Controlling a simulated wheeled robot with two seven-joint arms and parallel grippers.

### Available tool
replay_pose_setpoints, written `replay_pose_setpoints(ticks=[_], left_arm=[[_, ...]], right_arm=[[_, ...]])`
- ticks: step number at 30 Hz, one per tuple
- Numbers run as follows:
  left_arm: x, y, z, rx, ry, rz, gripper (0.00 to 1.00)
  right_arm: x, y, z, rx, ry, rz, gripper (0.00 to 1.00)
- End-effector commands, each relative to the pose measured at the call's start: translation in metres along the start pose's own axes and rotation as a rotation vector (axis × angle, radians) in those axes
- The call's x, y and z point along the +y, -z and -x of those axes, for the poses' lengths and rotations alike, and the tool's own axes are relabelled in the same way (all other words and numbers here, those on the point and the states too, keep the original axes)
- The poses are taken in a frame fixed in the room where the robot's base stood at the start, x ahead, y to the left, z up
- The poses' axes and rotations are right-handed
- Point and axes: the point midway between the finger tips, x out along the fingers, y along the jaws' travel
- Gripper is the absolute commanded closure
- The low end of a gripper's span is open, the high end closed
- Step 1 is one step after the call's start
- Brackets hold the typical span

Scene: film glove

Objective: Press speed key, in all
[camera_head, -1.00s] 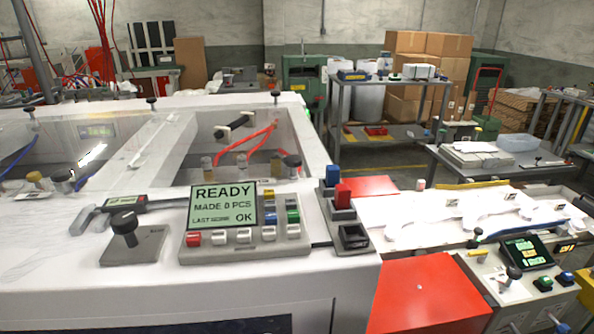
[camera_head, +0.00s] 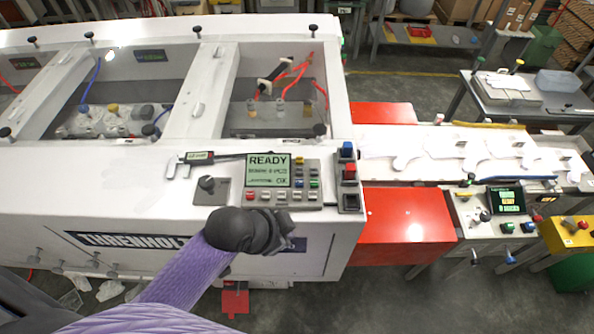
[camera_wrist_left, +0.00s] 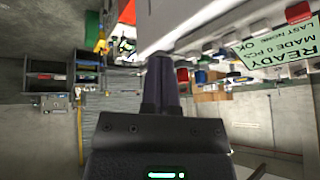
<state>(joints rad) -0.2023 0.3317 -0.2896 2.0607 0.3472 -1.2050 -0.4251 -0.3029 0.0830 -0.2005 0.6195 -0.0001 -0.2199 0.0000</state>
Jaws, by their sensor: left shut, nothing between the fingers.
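The control panel (camera_head: 284,198) sits on top of the white machine near its front edge. Its green screen (camera_head: 268,170) reads READY, with a row of red and white keys (camera_head: 266,195) below and coloured keys (camera_head: 306,172) to the right; key labels are too small to read. My left gripper (camera_head: 287,240) is in front of the machine's front face, just below the panel and apart from its keys. It is shut and empty. The left wrist view shows the shut fingers (camera_wrist_left: 161,85), with the panel screen (camera_wrist_left: 288,42) at upper right. My right gripper is not in view.
A black knob on a plate (camera_head: 208,185) and a caliper (camera_head: 205,157) lie left of the panel. A block with blue and red buttons (camera_head: 348,172) stands to its right. A red surface (camera_head: 408,225) and a second control station (camera_head: 500,215) are further right.

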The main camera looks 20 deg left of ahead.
Motion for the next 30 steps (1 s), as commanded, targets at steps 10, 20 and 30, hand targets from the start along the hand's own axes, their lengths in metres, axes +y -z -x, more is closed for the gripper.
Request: replay_pose_setpoints(ticks=[10,20,30], left_arm=[[-0.093,0.085,0.017,0.23,0.055,-0.577,1.0],[-0.101,0.088,0.018,0.243,0.068,-0.605,1.0],[-0.098,0.079,0.002,0.242,0.067,-0.603,1.0]], right_arm=[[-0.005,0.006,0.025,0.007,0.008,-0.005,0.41],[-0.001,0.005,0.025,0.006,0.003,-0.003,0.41],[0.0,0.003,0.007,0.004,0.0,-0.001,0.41]])
